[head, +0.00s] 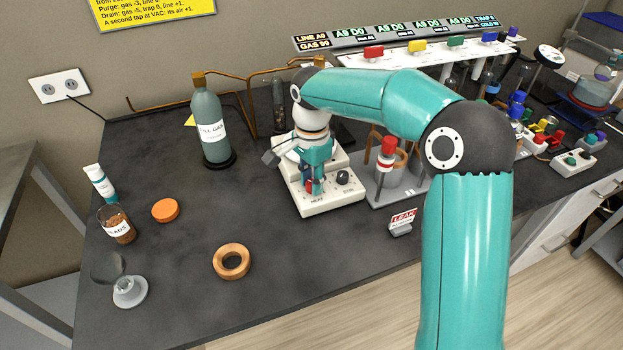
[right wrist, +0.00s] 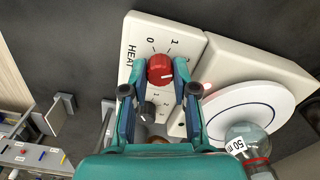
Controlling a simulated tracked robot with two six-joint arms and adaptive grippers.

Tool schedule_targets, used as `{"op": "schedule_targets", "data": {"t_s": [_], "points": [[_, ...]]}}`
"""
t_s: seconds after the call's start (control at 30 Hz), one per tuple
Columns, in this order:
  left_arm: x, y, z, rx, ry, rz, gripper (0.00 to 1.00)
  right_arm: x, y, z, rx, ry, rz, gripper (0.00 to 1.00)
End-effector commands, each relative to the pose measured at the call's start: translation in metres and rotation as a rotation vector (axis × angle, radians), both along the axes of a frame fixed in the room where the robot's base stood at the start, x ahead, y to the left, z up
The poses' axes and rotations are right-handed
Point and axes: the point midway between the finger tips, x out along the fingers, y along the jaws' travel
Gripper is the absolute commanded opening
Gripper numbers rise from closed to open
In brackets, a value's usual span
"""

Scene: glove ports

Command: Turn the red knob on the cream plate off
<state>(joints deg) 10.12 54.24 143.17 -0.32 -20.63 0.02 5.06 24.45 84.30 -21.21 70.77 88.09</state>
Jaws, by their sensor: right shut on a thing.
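The cream plate (head: 335,203) is a hotplate on the dark bench, and it also shows in the right wrist view (right wrist: 190,40). Its red knob (right wrist: 160,69) sits by the HEAT label, with 0 and 1 marks beside it. A pale line shows on the knob's face, toward its lower right in that view. My right gripper (head: 314,187) comes down over the plate's front. Its two fingers are on either side of the red knob, shut on it. In the head view the fingers mostly hide the knob. My left gripper is not in view.
A black knob (head: 342,177) is close beside the red one. Glassware (right wrist: 245,142) stands on the plate's round top. A grey gas bottle (head: 211,125) is to the left, a metal stand with a red-capped piece (head: 388,146) to the right. A cork ring (head: 231,261) lies in front.

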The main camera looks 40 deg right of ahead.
Motion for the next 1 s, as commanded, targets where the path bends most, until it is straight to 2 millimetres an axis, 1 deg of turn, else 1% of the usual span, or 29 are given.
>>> {"op": "schedule_targets", "data": {"t_s": [0.27, 1.0], "points": [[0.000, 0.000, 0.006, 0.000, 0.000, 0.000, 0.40, 0.001, 0.000, 0.002, 0.000, -0.004, 0.174, 0.00], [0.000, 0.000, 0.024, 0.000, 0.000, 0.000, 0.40, 0.001, -0.001, 0.003, -0.001, -0.005, 0.867, 0.00]]}}
